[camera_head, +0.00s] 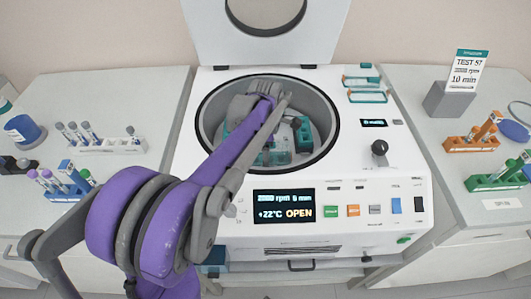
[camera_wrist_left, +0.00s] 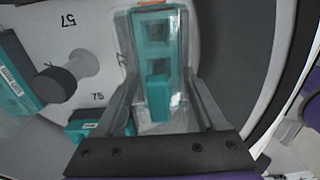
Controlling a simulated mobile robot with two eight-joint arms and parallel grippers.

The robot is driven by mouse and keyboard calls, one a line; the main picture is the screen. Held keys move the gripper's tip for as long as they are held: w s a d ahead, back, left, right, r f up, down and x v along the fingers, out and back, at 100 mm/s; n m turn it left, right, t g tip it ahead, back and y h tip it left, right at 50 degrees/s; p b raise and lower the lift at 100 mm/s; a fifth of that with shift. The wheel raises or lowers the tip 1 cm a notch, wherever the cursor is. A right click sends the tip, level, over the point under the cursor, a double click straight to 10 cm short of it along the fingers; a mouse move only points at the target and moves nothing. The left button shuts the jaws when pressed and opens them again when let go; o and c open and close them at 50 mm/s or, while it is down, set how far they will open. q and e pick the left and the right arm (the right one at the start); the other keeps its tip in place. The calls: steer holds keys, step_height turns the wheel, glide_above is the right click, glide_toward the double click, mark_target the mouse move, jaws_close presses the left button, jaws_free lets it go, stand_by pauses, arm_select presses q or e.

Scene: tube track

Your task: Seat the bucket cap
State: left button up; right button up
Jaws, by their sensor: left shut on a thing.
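My left gripper (camera_wrist_left: 160,98) is inside the open centrifuge bowl (camera_head: 328,112), its fingers either side of a teal grip block. It is shut on the bucket cap (camera_wrist_left: 158,97), which looks clear with this teal grip. A teal bucket (camera_wrist_left: 158,38) shows under or through the clear part; I cannot tell whether the cap touches its rim. In the head view my arm hides the fingertips, and teal buckets (camera_head: 304,135) show beside it. My right gripper is not in view.
The centrifuge lid (camera_head: 300,48) stands open behind the bowl; the display (camera_head: 284,206) reads OPEN. Clear and teal caps (camera_head: 366,96) lie on the deck to the right. Tube racks (camera_head: 112,146) stand on the left table, others (camera_head: 472,143) on the right. A grey hub knob (camera_wrist_left: 55,85) is near the gripper.

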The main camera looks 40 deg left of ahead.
arm_select(q)
steer(key=shift+f, duration=0.3)
steer(key=o, duration=1.4)
steer(key=shift+o, duration=0.2)
steer(key=shift+r, duration=0.1)
step_height(320, 180, up, 11)
steer(key=shift+f+p, duration=0.15)
steer(key=shift+p, duration=0.35)
steer(key=shift+c, duration=0.2)
